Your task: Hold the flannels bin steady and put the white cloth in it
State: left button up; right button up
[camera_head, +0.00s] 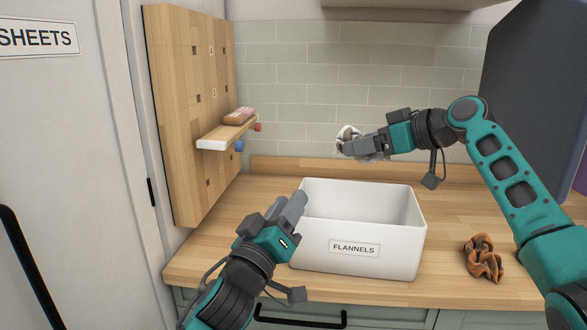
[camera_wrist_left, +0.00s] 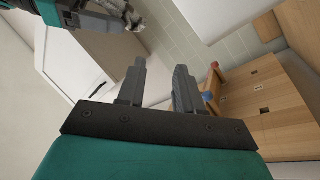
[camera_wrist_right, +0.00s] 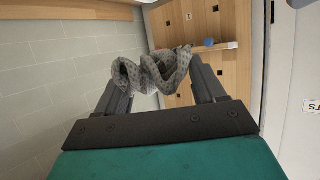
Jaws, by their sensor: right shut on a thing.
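The white flannels bin (camera_head: 390,262) stands on the counter, labelled FLANNELS on its front, and its visible inside is empty. My left gripper (camera_head: 292,205) is open at the bin's left wall. In the left wrist view its fingers (camera_wrist_left: 160,85) are apart; I cannot tell whether the wall lies between them. In the right wrist view the crumpled cloth (camera_wrist_right: 150,72) looks greyish and patterned, bunched between the fingertips.
A crumpled orange-brown cloth (camera_head: 483,260) lies on the wooden counter (camera_head: 450,215) right of the bin. A wooden pegboard (camera_head: 185,110) with a small shelf (camera_head: 215,140) holding a pinkish-brown item (camera_head: 239,116) stands at the left. A dark panel (camera_head: 535,90) is at the right.

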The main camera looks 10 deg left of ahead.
pick_arm(q)
notch_tip(320, 180, up, 5)
jog(key=w+a+n+t+y, duration=0.1)
jog(key=w, duration=0.1)
jog(key=w+a+f+n+g+y, duration=0.1)
jog(key=w+a+f+g+y, duration=0.1)
jog(key=w+g+y, duration=0.3)
jog(key=w+a+f+g, duration=0.1)
jog(key=w+a+g, duration=0.15)
jog(key=w, duration=0.45)
jog(key=s+d+m+g, duration=0.1)
jog(key=m+g, duration=0.1)
jog(key=g, duration=0.1)
jog(key=s+d+r+m+g+h, duration=0.1)
jog(key=s+d+m+g, duration=0.1)
jog(key=g, duration=0.1)
jog(key=s+d+m+g, duration=0.1)
jog(key=g, duration=0.2)
jog(key=shift+s+d+r+m+g, duration=0.2)
jog(key=shift+s+m+g, duration=0.15)
jog(key=shift+s+m, duration=0.05)
jog(key=x, duration=1.1)
jog(key=shift+d+f, duration=0.2)
jog(key=shift+f, duration=0.25)
